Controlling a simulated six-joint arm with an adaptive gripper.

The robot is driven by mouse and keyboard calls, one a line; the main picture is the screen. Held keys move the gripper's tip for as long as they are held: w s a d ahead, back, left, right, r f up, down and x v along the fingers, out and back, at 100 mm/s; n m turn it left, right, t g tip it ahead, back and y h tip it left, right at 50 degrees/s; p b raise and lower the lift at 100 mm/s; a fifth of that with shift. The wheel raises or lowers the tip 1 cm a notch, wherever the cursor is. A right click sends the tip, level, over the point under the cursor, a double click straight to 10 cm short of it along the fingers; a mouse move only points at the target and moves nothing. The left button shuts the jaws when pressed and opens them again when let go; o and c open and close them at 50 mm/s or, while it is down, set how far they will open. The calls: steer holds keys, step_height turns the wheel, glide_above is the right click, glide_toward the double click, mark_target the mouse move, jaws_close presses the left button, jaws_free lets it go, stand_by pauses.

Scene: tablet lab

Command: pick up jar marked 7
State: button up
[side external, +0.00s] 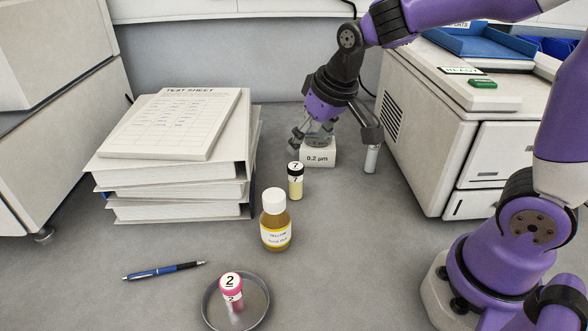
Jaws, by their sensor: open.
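The jar marked 7 (295,187) stands upright on the grey bench near the middle of the side external view. It has a black cap with a white top reading 7 and pale yellow contents. My gripper (302,147) is open and points down, above and behind the jar in the picture, close to a white box marked 0.2 µm (318,158). I see nothing held in it. Whether the fingers touch the box is hard to tell.
A brown bottle with a white cap (276,228) stands in front of the jar. A pink-capped jar marked 2 (231,288) stands in a round metal dish (264,312). Stacked binders (190,188) are left, a pen (165,271) front left, a white machine (425,130) right.

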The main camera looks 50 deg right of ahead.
mark_target(297, 167)
steer(key=x, duration=0.9)
steer(key=shift+a+f, duration=0.2)
steer(key=shift+f, duration=0.25)
jaws_close()
